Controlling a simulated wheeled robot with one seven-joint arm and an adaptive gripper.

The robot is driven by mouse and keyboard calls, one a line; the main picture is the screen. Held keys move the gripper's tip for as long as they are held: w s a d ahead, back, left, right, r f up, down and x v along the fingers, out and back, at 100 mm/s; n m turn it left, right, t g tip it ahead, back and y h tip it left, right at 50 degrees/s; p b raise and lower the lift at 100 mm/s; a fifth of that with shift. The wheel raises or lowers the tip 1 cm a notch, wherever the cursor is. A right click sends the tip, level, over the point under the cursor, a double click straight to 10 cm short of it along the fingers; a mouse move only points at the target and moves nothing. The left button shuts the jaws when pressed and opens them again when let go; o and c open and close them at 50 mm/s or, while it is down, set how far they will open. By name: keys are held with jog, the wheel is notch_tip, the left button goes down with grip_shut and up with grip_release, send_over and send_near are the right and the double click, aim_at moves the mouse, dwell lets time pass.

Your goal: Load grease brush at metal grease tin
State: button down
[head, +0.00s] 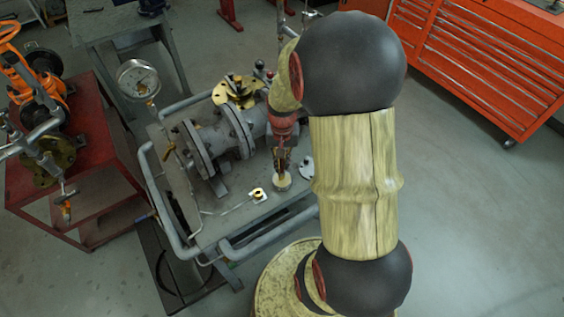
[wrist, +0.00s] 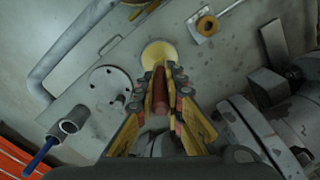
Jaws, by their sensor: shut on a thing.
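The metal grease tin (head: 281,183) is a small round tin with pale yellow grease, standing on the grey cart top. It also shows in the wrist view (wrist: 159,50), just beyond my fingertips. My gripper (head: 282,160) points down over the tin. In the wrist view my gripper (wrist: 161,80) is shut on the grease brush (wrist: 160,92), whose reddish-brown handle lies between the yellow fingers. The brush's far end lines up with the tin. Its bristles are hidden or too small to make out, so I cannot tell whether they touch the grease.
A grey flanged valve body (head: 225,140) lies on the cart (head: 225,230) left of my gripper. A round flange plate (head: 306,167) is right of the tin. A small plate with a brass ring (head: 257,195) lies to the left. Grey rails edge the cart.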

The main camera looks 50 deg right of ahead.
dwell(0.5)
jog(key=shift+r+p, duration=2.85)
jog(key=shift+r, duration=0.65)
